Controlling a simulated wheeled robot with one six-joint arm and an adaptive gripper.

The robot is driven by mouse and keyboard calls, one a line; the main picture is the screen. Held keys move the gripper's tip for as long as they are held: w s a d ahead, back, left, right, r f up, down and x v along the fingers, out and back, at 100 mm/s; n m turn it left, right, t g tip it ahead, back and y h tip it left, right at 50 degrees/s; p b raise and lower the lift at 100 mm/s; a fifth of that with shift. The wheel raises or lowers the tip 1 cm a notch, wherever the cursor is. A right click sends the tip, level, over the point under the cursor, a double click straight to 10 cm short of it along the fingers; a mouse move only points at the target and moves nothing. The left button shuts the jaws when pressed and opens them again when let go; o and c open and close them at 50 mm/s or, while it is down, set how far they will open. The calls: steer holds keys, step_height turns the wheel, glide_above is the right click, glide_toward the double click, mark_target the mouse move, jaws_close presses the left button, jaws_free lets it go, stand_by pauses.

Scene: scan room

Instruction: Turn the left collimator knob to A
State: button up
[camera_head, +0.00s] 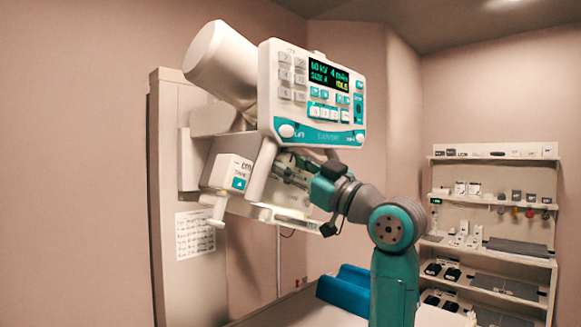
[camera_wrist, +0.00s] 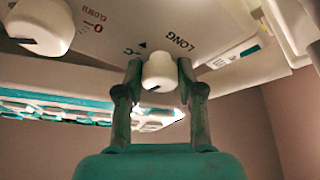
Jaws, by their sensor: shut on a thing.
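In the wrist view a white round collimator knob (camera_wrist: 160,73) sits between the two fingers of my gripper (camera_wrist: 160,66). The fingers are shut on its sides. A short dark mark shows on the knob's lower face. Behind it, the white panel carries the word LONG, a small dark triangle and a letter that looks like C. A second white knob (camera_wrist: 38,25) with a dark mark is at upper left, apart from my gripper. In the head view my gripper is under the control console (camera_head: 312,95), and the held knob is hidden. I cannot read the knob's setting.
The collimator housing (camera_head: 225,178) with a white handle is left of my gripper. Shelves (camera_head: 490,205) stand at right. A blue pad (camera_head: 345,290) lies below.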

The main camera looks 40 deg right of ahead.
steer(key=o, duration=0.9)
steer(key=shift+c, duration=0.2)
steer(key=shift+s, duration=0.1)
steer(key=v, duration=1.2)
steer(key=shift+f, duration=0.1)
